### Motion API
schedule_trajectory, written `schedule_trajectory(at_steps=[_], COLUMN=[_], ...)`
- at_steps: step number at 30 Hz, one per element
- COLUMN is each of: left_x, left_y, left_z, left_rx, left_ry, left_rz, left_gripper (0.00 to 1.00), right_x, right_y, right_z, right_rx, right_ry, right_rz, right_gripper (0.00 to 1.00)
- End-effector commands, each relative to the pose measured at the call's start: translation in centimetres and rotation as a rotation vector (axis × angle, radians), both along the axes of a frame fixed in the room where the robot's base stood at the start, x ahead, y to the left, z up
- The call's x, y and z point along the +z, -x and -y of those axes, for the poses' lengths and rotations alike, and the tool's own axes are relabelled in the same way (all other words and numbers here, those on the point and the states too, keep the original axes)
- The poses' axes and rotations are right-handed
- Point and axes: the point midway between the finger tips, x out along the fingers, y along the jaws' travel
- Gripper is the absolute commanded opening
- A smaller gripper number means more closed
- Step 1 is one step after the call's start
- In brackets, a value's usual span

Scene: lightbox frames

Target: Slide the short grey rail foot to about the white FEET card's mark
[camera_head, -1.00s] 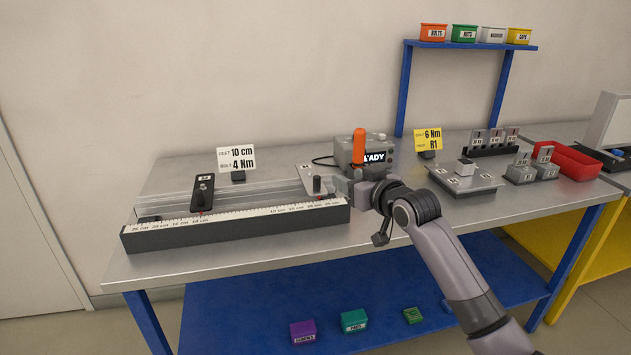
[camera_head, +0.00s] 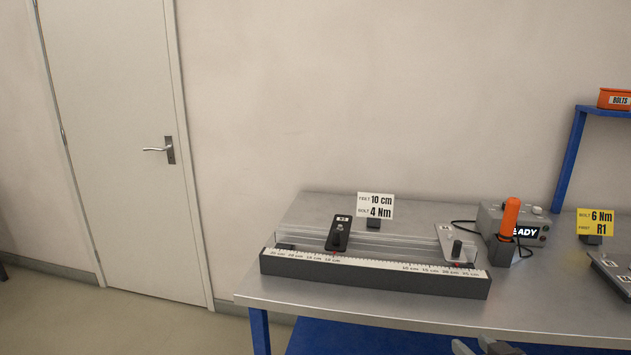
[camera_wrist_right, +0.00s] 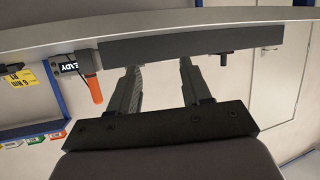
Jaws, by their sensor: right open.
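The short grey rail foot (camera_head: 449,238), a pale plate with a black knob, sits toward the right end of the rail (camera_head: 376,275), which has a white centimetre scale along its front. A black foot (camera_head: 337,233) sits left of the middle. The white FEET card (camera_head: 376,205) stands behind the rail and reads 10 cm and 4 Nm. My right gripper (camera_head: 476,347) shows only at the bottom edge, in front of the bench and apart from the rail. In the right wrist view its fingers (camera_wrist_right: 159,68) are spread with nothing between them. My left gripper is not seen.
An orange-handled tool (camera_head: 509,216) stands before a grey box (camera_head: 528,222) showing READY partly hidden, just right of the rail. A yellow card (camera_head: 595,223) is further right. Bare bench top (camera_head: 380,310) lies in front of the rail. A door (camera_head: 120,140) is at left.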

Motion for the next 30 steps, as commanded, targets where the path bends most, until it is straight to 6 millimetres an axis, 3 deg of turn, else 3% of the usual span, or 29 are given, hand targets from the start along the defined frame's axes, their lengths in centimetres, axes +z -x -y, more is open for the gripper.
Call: schedule_trajectory(at_steps=[1,6,10,15,19,20,24,30], left_x=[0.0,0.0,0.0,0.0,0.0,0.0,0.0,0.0], left_y=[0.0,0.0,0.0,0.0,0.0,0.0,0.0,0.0], left_z=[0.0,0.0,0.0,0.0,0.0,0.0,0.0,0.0], left_rx=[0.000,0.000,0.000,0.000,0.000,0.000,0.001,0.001], left_ry=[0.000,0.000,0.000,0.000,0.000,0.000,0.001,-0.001], left_rz=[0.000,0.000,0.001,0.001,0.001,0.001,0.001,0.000], left_gripper=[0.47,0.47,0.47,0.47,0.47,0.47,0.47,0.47], right_x=[-2.6,-8.7,-12.2,-14.7,-15.4,-15.5,-15.7,-15.7], right_y=[2.1,9.0,14.6,20.6,23.3,23.6,24.2,24.2], right_z=[-1.2,-4.4,-6.8,-9.1,-10.0,-10.1,-10.3,-10.3], right_rx=[0.014,0.053,0.078,0.100,0.109,0.110,0.112,0.113], right_ry=[0.001,0.006,0.004,-0.004,-0.006,-0.007,-0.008,-0.006], right_rz=[-0.035,-0.121,-0.182,-0.242,-0.266,-0.269,-0.275,-0.274], right_gripper=[0.48,0.48,0.48,0.48,0.48,0.42,0.00,0.00])
